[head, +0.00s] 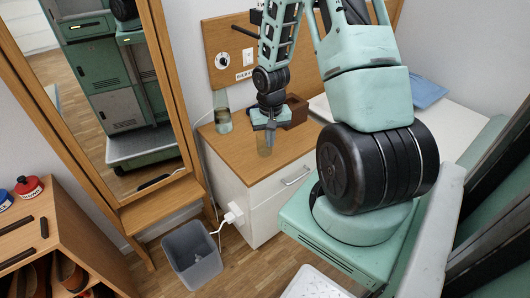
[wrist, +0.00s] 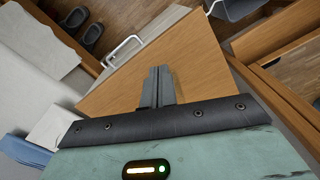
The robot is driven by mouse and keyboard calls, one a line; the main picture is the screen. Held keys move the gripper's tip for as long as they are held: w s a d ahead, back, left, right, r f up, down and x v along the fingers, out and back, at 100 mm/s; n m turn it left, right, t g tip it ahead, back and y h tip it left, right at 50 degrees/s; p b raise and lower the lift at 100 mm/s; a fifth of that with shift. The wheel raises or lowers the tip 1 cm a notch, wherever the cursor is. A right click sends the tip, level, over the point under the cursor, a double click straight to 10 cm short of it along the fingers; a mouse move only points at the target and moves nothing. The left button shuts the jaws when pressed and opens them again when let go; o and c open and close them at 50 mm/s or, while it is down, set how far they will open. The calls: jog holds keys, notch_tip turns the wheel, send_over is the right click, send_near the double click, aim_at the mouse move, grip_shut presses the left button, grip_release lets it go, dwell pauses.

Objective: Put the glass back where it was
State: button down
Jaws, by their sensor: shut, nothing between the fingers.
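I cannot tell whether the fingertips touch the glass. The glass does not show in the wrist view. A taller greenish glass vessel (head: 222,118) stands at the back left of the top, apart from my gripper.
A brown wooden box (head: 297,110) stands behind my gripper. The cabinet's drawer handle (head: 295,177) is on its front; the drawer looks shut. A grey bin (head: 192,255) stands on the floor. A mirror (head: 120,95) is at left, and a bed with blue cloth (head: 427,92) at right.

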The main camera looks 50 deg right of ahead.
aim_at(265, 144)
notch_tip(265, 144, down, 10)
jog(key=shift+f+b, duration=0.1)
jog(key=shift+b, duration=0.9)
jog(key=shift+w+d, duration=0.8)
jog(key=shift+w, duration=0.15)
jog(key=shift+w+d, duration=0.45)
jog(key=shift+w, duration=0.15)
